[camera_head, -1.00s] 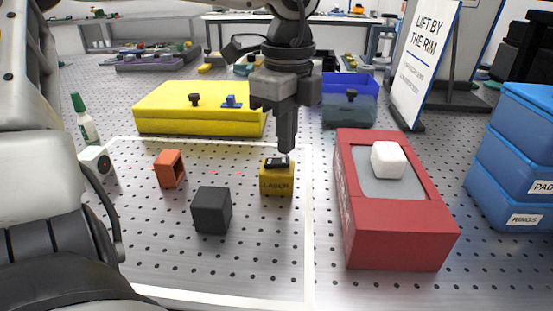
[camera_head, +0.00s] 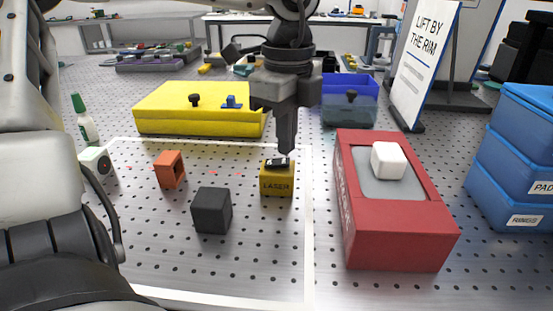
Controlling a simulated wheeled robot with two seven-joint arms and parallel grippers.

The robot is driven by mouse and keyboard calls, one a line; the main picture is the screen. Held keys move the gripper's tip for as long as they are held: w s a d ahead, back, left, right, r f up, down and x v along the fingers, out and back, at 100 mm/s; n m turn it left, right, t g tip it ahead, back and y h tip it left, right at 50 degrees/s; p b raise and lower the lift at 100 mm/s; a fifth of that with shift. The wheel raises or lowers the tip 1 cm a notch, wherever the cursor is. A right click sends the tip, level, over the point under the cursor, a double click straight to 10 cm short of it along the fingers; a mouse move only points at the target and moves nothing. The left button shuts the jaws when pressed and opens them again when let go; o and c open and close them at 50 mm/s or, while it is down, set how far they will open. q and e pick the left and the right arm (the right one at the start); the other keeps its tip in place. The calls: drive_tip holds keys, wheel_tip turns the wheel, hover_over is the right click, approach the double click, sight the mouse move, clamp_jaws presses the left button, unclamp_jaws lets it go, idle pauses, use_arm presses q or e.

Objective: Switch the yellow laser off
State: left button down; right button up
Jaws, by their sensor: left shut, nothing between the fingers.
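The yellow laser (camera_head: 277,183) is a small box with "LASER" on its front. It stands on the perforated metal table right of the middle of the white-outlined area. A dark rocker switch with a pale part (camera_head: 277,163) is on its top. My left gripper (camera_head: 287,151) points straight down, shut and empty, with its tips at the switch's right rear end. I cannot tell whether they touch it. Small red spots (camera_head: 213,173) show on the table left of the laser. My right gripper is not in view.
A yellow case (camera_head: 190,120) lies behind.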

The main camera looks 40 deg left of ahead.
sight(286, 161)
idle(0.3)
use_arm(q)
drive_tip(key=shift+f+b, duration=0.95)
drive_tip(key=shift+b, duration=0.1)
idle(0.5)
drive_tip(key=shift+r+p, duration=2.15)
drive_tip(key=shift+r, duration=1.4)
